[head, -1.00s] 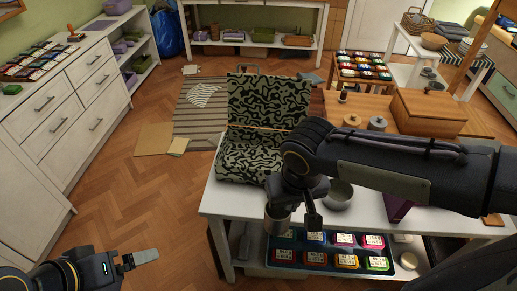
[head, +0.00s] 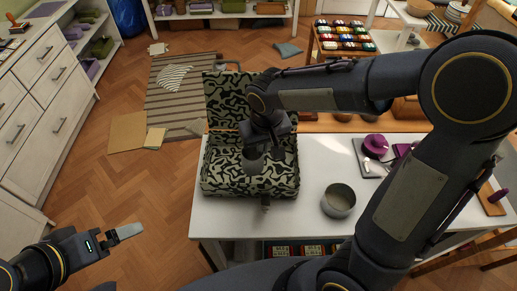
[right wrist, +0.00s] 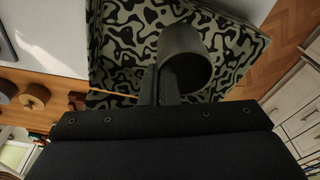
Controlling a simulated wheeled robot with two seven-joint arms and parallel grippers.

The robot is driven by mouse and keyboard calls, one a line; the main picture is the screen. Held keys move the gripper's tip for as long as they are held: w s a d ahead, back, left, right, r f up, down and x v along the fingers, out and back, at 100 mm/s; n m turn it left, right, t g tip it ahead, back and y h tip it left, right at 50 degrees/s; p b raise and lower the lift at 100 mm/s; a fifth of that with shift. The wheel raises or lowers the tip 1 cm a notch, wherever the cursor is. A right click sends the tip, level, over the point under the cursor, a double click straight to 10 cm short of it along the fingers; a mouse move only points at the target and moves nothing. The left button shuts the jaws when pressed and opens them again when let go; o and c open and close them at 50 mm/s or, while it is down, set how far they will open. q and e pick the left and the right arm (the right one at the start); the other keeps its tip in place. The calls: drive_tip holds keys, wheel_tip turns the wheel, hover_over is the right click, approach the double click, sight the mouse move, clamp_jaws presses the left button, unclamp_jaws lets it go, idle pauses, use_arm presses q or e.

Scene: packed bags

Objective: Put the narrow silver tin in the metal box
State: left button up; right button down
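The narrow silver tin (head: 252,162) is a grey open-topped cylinder. My right gripper (right wrist: 163,82) is shut on its wall, and the tin also shows in the right wrist view (right wrist: 186,58). The gripper holds the tin over the open box with a black and pale green wavy pattern (head: 222,182), which I take for the metal box; its lid stands raised at the back. The box also shows in the right wrist view (right wrist: 118,38). How far the tin is above the box floor is unclear. My left gripper (head: 128,232) is away at lower left, seemingly empty.
A wider silver bowl-like tin (head: 338,201) stands on the white table (head: 315,165) right of the box. A purple item (head: 375,146) is farther right. A shelf under the table holds coloured packets (head: 282,249). My right arm hides part of the table.

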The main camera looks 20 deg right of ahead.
drive_tip(key=shift+w+d+f+p, duration=0.15)
drive_tip(key=shift+w+f, duration=0.65)
drive_tip(key=shift+f, duration=0.7)
drive_tip(key=shift+w+d+f+p, duration=0.1)
drive_tip(key=shift+w+f, duration=0.75)
drive_tip(key=shift+f, duration=0.65)
drive_tip(key=shift+w+d+f+p, duration=0.15)
drive_tip(key=shift+w+f, duration=0.65)
drive_tip(key=shift+f, duration=0.7)
drive_tip(key=shift+f+b, duration=0.2)
drive_tip(key=shift+b, duration=0.1)
drive_tip(key=c, duration=1.7)
unclamp_jaws()
drive_tip(key=shift+r, duration=0.15)
